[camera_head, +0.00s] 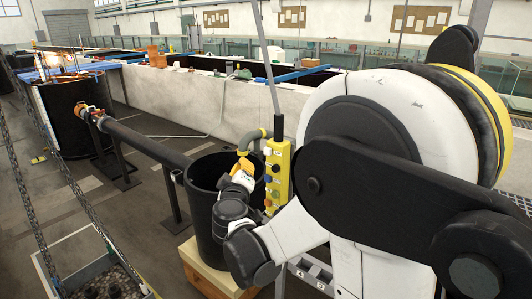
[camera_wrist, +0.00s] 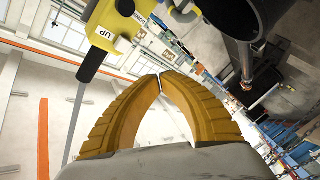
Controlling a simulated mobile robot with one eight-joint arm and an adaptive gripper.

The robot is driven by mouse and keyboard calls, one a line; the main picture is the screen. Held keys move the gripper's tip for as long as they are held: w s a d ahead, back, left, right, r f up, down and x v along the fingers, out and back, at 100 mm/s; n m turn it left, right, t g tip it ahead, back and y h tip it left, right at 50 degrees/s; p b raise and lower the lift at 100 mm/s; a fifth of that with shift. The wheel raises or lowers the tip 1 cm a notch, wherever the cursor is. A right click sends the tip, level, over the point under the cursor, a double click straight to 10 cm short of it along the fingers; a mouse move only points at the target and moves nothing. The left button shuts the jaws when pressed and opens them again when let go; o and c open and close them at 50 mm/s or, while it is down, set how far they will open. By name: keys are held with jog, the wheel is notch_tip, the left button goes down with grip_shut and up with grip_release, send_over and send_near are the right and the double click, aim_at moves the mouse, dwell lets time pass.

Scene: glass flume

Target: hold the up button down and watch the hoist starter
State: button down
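A yellow pendant (camera_head: 281,181) with several buttons hangs upright from a grey cable in the head view, just right of my gripper (camera_head: 243,168). In the wrist view the pendant (camera_wrist: 126,22) enters at the upper left, tilted, with a label reading UP (camera_wrist: 107,35) and another reading DOWN. I cannot make out the up button itself clearly. My gripper's orange fingers (camera_wrist: 160,78) meet at their tips with nothing seen between them. The tips show apart from the pendant in the wrist picture; contact cannot be confirmed. I cannot pick out the hoist starter in either view.
A black tub (camera_head: 203,205) stands on a wooden base (camera_head: 196,272) below my gripper, with a dark pipe (camera_head: 148,142) running to another black tub (camera_head: 68,118). Chains hang at the left above a gravel-filled crate (camera_head: 53,262). A long pale flume wall (camera_head: 190,103) lies behind.

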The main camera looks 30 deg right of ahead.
aim_at(268, 151)
jog(key=w+d, duration=0.2)
jog(key=d, duration=0.4)
jog(key=shift+w+d, duration=0.25)
jog(key=shift+d, duration=0.1)
jog(key=shift+d, duration=0.1)
dwell(1.1)
jog(key=shift+w+d, duration=0.15)
jog(key=shift+d, duration=0.15)
